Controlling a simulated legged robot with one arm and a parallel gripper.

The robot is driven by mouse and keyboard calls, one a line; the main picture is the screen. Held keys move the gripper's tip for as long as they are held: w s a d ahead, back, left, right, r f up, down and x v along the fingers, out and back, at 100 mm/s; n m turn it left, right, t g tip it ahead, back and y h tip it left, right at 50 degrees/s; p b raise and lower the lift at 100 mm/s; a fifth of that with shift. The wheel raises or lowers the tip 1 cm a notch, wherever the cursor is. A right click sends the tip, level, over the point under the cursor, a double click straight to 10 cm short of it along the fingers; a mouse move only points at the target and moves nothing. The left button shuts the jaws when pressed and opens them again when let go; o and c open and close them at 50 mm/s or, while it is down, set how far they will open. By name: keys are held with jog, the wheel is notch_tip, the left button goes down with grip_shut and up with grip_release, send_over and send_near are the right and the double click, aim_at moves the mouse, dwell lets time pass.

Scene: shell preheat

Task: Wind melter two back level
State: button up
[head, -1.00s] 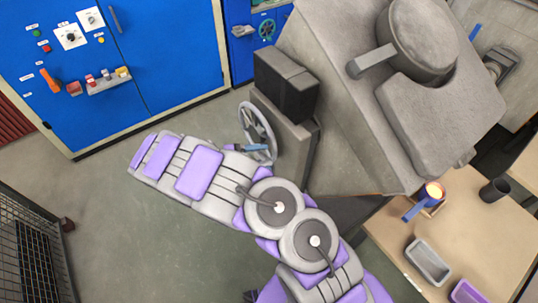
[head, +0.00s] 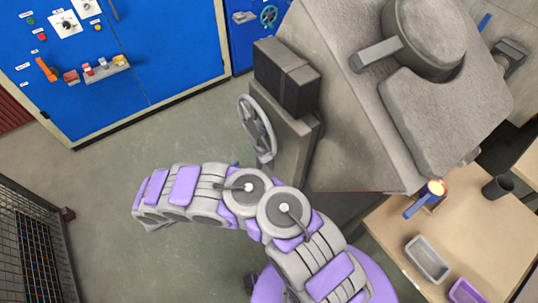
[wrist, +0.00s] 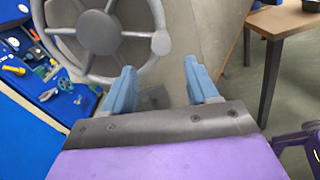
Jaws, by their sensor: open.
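The grey melter (head: 350,130) stands tilted at the upper middle of the head view. Its spoked handwheel (head: 257,130) is on its left side, with a crank knob (head: 266,158) at the lower rim. In the wrist view the handwheel (wrist: 98,32) fills the top left, its knob (wrist: 160,42) above the gap between the fingers. My gripper (wrist: 162,84) is open, with its two pale blue fingers apart and nothing between them. It is below the wheel and apart from the knob. In the head view my arm hides most of the gripper.
A blue cabinet (head: 110,70) with knobs and levers stands at the left. A second blue cabinet (head: 236,45) with a small wheel is behind. A table (head: 470,235) at the right carries a blue-handled glowing cup, trays and a dark cup. A wire cage (head: 35,240) stands lower left.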

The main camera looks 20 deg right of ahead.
aim_at(270, 155)
jog(key=b+x, duration=0.2)
jog(key=x, duration=1.2)
jog(key=shift+s+f, duration=0.15)
grip_shut()
